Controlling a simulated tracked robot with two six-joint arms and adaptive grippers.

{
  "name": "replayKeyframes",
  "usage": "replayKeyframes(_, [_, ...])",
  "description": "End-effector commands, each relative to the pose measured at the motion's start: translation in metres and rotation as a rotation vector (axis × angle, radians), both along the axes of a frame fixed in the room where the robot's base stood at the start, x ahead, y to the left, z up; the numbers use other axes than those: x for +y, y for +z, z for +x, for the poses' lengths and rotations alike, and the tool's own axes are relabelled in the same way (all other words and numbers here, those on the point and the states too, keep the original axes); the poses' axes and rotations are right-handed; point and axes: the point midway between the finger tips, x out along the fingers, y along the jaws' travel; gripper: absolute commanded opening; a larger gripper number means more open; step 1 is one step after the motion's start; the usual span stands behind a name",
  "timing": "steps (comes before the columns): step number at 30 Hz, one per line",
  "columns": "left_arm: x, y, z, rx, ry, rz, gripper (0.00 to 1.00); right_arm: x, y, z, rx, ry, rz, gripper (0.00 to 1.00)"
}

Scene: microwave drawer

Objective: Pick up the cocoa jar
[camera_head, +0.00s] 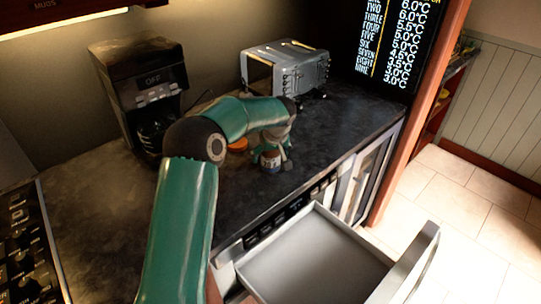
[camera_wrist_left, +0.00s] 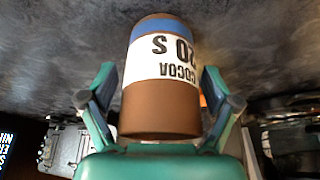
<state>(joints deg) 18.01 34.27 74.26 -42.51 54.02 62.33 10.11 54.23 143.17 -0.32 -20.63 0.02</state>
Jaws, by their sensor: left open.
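In the left wrist view, the cocoa jar (camera_wrist_left: 160,98) is brown with a white label reading COCOA, upside down in the picture, and a blue band. The left gripper's open fingers (camera_wrist_left: 158,78) stand on either side of the jar, with narrow gaps visible at both sides. My right gripper is not in view.
A coffee maker (camera_head: 150,85) and a silver toaster (camera_head: 285,68) stand at the back of the counter (camera_head: 345,115). A grey drawer (camera_head: 310,258) is pulled out below the counter's front edge.

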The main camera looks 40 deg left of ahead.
Motion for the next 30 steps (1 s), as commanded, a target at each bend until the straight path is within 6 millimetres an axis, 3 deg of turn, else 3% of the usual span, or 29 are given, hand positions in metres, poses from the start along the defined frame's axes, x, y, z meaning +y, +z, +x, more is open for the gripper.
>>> replayKeyframes(7, [0.0007, -0.0021, 0.0004, 0.000, 0.000, 0.000, 0.89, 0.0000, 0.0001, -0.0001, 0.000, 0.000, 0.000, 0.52])
replayKeyframes(18, [0.0001, -0.0023, 0.0004, 0.001, -0.001, -0.001, 0.29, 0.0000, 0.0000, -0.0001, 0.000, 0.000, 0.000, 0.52])
replayKeyframes(30, [-0.0003, -0.0034, 0.0004, 0.002, -0.001, -0.001, 0.27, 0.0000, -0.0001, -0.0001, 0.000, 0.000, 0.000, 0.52])
